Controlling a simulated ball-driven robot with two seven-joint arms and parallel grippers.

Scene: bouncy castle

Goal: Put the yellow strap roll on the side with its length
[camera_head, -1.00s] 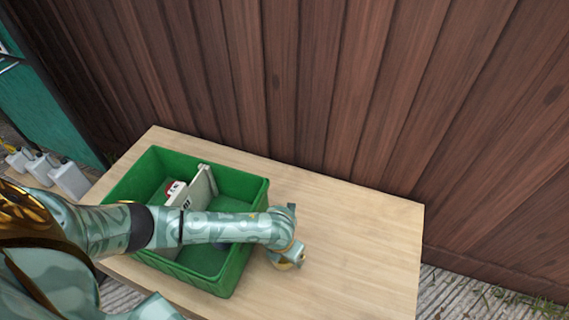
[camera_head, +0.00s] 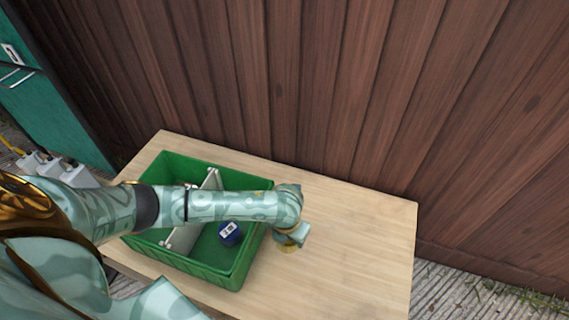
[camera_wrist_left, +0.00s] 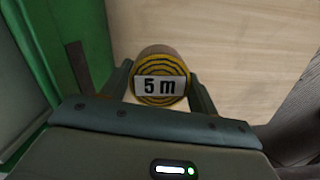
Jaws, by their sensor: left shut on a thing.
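The yellow strap roll (camera_wrist_left: 160,62) shows its coiled end with a white "5 m" label in the left wrist view. My left gripper (camera_wrist_left: 160,86) is shut on it, one finger on each side. In the head view my left gripper (camera_head: 291,238) is just right of the green crate (camera_head: 188,264), over the table, with the roll (camera_head: 287,249) partly hidden under it. A pale divider (camera_head: 182,241) splits the crate into left and right compartments. A blue roll (camera_head: 229,233) with a white label lies in the right compartment. My forearm hides part of the crate. My right gripper is not in view.
The wooden table (camera_head: 355,235) is bare to the right of the crate. A brown plank wall (camera_head: 330,90) stands behind it. Several pale containers (camera_head: 52,168) stand at the left, beside a teal panel (camera_head: 45,110).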

